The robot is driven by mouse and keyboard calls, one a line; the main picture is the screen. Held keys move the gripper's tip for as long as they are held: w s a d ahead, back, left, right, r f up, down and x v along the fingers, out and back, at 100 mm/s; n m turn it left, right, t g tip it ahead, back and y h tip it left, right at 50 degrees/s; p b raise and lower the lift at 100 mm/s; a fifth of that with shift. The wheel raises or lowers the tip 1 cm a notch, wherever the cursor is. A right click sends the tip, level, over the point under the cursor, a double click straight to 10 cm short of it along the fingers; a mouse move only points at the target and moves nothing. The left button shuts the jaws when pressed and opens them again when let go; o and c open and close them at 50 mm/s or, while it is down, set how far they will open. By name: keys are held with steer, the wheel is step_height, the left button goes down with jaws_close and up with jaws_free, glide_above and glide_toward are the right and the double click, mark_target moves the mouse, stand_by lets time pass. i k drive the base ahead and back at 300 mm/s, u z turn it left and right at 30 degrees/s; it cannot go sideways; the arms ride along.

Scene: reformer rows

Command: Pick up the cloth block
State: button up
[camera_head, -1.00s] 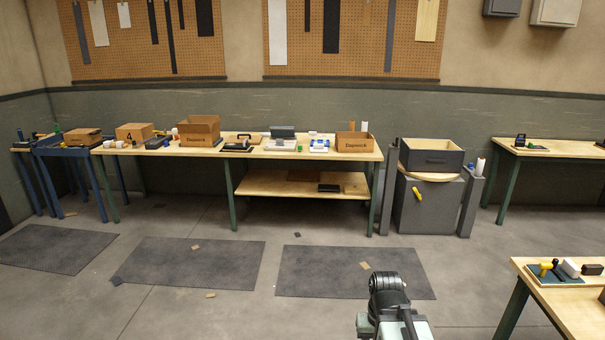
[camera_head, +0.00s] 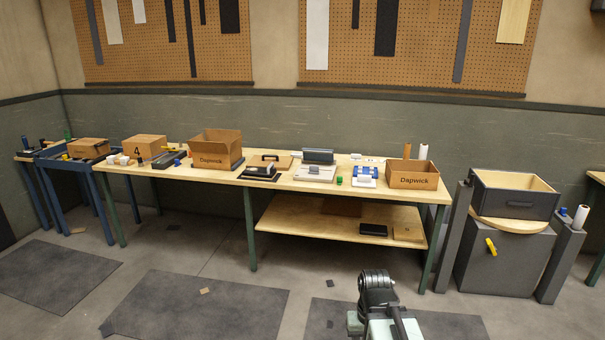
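I cannot tell for sure which thing is the cloth block. Several small blocks and tools lie on the long wooden workbench (camera_head: 215,178), too small to make out a cloth surface. They include a dark block on a black plate (camera_head: 262,171), a grey block on a light base (camera_head: 318,157), a blue and white piece (camera_head: 365,173) and a small green block (camera_head: 340,181). A black block (camera_head: 373,230) lies on the lower shelf. My arm's end with my gripper (camera_head: 376,290) is at the bottom, well short of the bench; its fingers are not clear.
Open cardboard boxes (camera_head: 214,156) (camera_head: 412,176) stand on the bench. A dark open crate (camera_head: 513,197) sits on a grey pedestal (camera_head: 500,256) at right. A blue table (camera_head: 75,166) stands at left. Dark mats (camera_head: 205,310) lie on the open floor before the bench.

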mark_target(314, 169)
steer(key=u, duration=0.05)
steer(key=i, duration=1.95)
steer(key=u, duration=0.05)
